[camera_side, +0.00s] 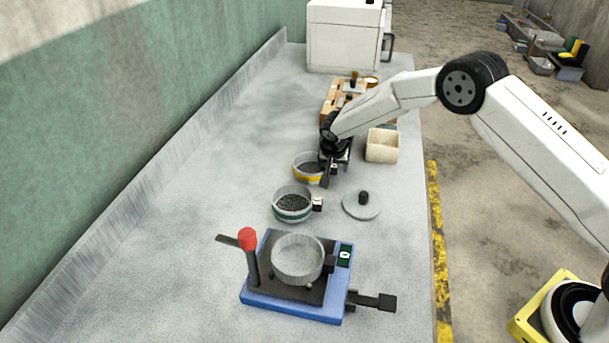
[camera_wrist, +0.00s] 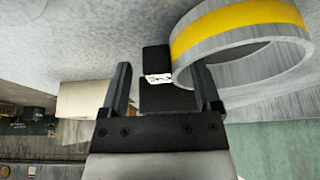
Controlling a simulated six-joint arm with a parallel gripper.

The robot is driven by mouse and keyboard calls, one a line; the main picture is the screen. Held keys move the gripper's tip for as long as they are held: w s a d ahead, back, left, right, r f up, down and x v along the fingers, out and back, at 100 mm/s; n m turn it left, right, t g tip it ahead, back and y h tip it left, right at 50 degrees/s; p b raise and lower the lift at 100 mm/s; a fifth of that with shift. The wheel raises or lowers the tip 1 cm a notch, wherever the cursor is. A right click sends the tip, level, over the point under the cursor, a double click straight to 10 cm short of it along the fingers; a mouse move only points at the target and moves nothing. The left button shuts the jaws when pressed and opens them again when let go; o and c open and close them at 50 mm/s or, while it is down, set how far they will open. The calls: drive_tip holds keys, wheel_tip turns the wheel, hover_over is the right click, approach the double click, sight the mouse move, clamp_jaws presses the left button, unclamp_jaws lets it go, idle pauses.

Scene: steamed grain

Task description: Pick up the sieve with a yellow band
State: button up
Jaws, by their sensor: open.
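The sieve with a yellow band (camera_side: 307,168) stands upright on the grey bench, behind the green-banded sieve (camera_side: 292,204). My gripper (camera_side: 329,172) is low at its right side and hides part of it. In the wrist view the yellow-banded sieve (camera_wrist: 240,45) fills the upper right, close to the right finger. My gripper (camera_wrist: 163,80) is open there, with one finger on each side of a dark block with a white label (camera_wrist: 157,65) beside the sieve's wall. I cannot tell whether either finger touches it.
A blue fixture (camera_side: 290,307) with a plain ring (camera_side: 298,258) and red-knobbed lever stands in front. A round grey lid (camera_side: 362,206) lies to the right. A cream box (camera_side: 382,146) and wooden rack (camera_side: 338,97) stand behind my gripper. The bench's left side is clear.

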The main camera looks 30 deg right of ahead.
drive_tip(key=shift+w+f, duration=0.1)
drive_tip(key=shift+f, duration=0.05)
idle(0.4)
clamp_jaws()
